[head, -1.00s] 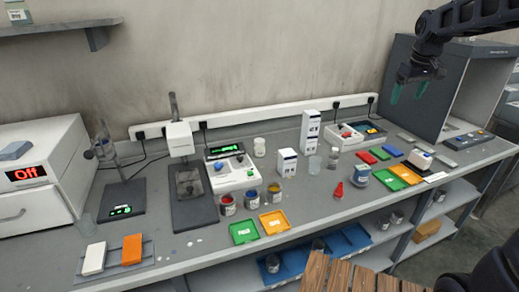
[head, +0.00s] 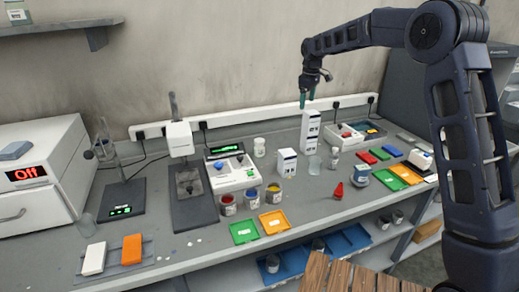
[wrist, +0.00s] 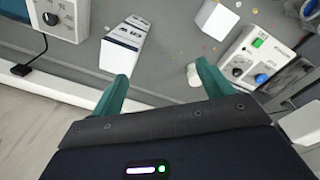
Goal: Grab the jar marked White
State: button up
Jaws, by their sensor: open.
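A small pale jar (head: 259,147) stands upright on the bench near the back wall, right of the green-lit scale. It looks white, but no marking on it is legible. In the wrist view, what appears to be the same jar (wrist: 192,76) stands beyond the right fingertip. My gripper (head: 306,98) is open and empty, high above the bench, near the top of the tall white box (head: 310,130). In the wrist view, bare bench shows between its fingertips (wrist: 162,72). The jar is apart from my gripper, to its left in the head view.
A shorter white box (head: 287,162) stands between the jar and the tall box. Open red (head: 228,206), blue (head: 251,199) and yellow (head: 274,195) paint jars stand in front. A white power rail (head: 235,121) runs along the wall. Bench space around the pale jar is mostly clear.

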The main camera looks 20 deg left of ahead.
jog(key=s+a+f+n, duration=0.1)
jog(key=a+f+n, duration=0.1)
jog(key=a+f, duration=0.65)
jog(key=n, duration=0.2)
send_over(260, 140)
jog(key=shift+g+h, duration=0.3)
jog(key=shift+g, duration=0.1)
notch_tip(260, 140, down, 6)
jog(key=shift+s+f, duration=0.1)
jog(key=shift+f, duration=0.05)
notch_tip(260, 140, down, 11)
jog(key=shift+a+r, duration=0.1)
jog(key=shift+r, duration=0.15)
jog(key=c, duration=1.1)
